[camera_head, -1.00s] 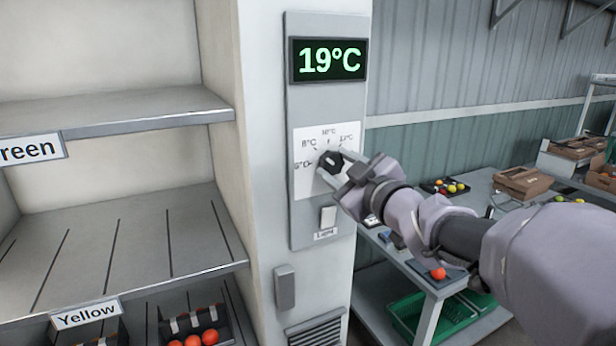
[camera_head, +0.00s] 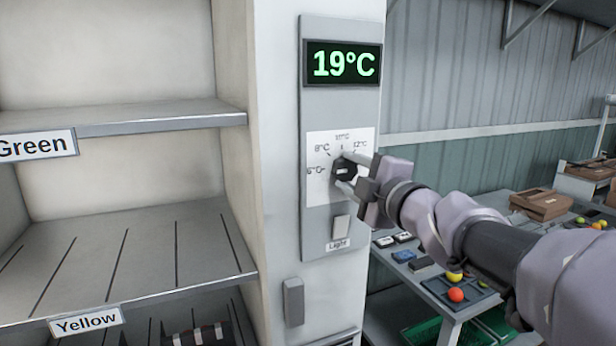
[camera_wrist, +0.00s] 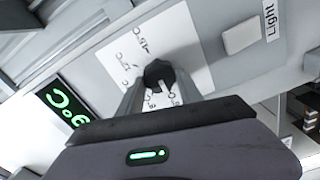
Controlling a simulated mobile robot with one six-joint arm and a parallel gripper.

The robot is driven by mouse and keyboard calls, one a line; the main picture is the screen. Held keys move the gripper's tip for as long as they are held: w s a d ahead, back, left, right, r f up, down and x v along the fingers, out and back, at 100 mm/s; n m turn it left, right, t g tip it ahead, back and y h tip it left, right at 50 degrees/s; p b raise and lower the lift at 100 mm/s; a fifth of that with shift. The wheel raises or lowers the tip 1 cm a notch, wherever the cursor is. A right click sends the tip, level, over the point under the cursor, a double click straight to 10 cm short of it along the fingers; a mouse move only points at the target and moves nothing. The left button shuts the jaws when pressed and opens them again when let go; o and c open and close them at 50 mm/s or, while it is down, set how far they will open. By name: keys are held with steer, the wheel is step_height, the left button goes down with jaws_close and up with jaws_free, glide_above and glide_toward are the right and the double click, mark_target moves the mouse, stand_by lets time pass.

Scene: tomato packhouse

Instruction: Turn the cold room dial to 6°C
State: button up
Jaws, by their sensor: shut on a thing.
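The cold room dial (camera_head: 344,171) is a small black knob on a white card with marks including 6°C, 8°C and 12°C. My gripper (camera_head: 346,173) is shut on the dial, one finger above it and one below. The wrist view also shows the dial (camera_wrist: 158,74) between the fingertips. A white pointer mark shows on the knob, but the setting it points to is hard to read. The green display (camera_head: 343,64) above reads 19°C. The fingers and wrist hide part of the card in the wrist view.
A light switch (camera_head: 341,228) labelled "Light" sits just below the dial on the same grey panel (camera_head: 316,240). Shelves labelled Green (camera_head: 37,145) and Yellow (camera_head: 86,322) stand to the left. A table with trays, tomatoes and cardboard boxes (camera_head: 541,204) is at the right.

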stand_by(0.5)
steer(key=o, duration=1.4)
steer(key=shift+c, duration=0.2)
steer(key=p+v, duration=0.4)
steer(key=v, duration=1.3)
steer(key=shift+s, duration=0.2)
